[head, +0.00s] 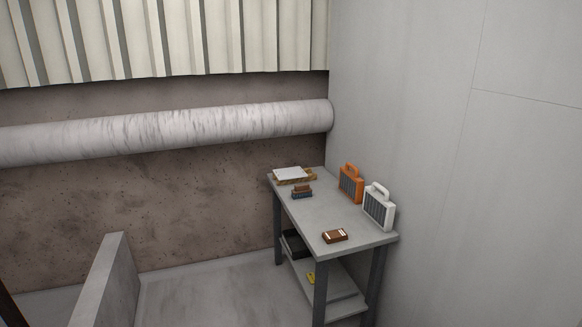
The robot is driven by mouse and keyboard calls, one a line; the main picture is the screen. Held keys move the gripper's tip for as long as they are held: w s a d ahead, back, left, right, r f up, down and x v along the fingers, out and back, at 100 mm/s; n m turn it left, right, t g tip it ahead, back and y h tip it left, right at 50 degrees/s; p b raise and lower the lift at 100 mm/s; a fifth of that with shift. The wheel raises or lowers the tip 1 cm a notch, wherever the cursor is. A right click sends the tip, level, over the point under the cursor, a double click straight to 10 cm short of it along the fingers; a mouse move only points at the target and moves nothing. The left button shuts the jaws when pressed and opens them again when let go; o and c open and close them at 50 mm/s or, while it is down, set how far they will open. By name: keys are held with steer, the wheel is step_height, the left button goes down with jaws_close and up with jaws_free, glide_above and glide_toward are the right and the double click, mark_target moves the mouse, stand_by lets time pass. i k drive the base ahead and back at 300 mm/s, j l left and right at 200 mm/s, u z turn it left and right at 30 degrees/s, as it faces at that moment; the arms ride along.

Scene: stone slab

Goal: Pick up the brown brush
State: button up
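A small brush (302,189) with a brown top and dark blue-grey bristles sits on the grey table (318,214), toward its far left side. It appears to rest with its bristles down. A brown block-like object (335,236) with pale marks lies near the table's front edge; I cannot tell exactly what it is. My gripper is not in view.
On the table stand an orange case (351,184) and a white case (379,206) by the right wall, and a tray with white sheets (294,175) at the back. A low grey wall (108,282) stands at left; floor between is clear.

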mark_target(301, 191)
steer(key=i+j+u, duration=0.15)
steer(key=i+u, duration=0.3)
steer(key=i, duration=0.15)
steer(key=i+u, duration=0.45)
steer(key=i, duration=0.2)
steer(key=i+l+u, duration=0.3)
steer(key=i+u, duration=0.15)
steer(key=i, duration=0.15)
steer(key=i+z, duration=0.25)
steer(key=i, duration=0.25)
steer(key=i+j+z, duration=0.2)
steer(key=i, duration=0.25)
steer(key=i+j+z, duration=0.1)
steer(key=i+z, duration=0.15)
steer(key=i, duration=0.25)
steer(key=i+j+z, duration=0.25)
steer(key=i, duration=0.2)
steer(key=i+z, duration=0.3)
steer(key=z, duration=0.15)
steer(key=i+z, duration=0.4)
steer(key=i+j+z, duration=0.1)
steer(key=i+z, duration=0.15)
steer(key=z, duration=0.2)
steer(key=i+j+z, duration=0.25)
steer(key=z, duration=0.2)
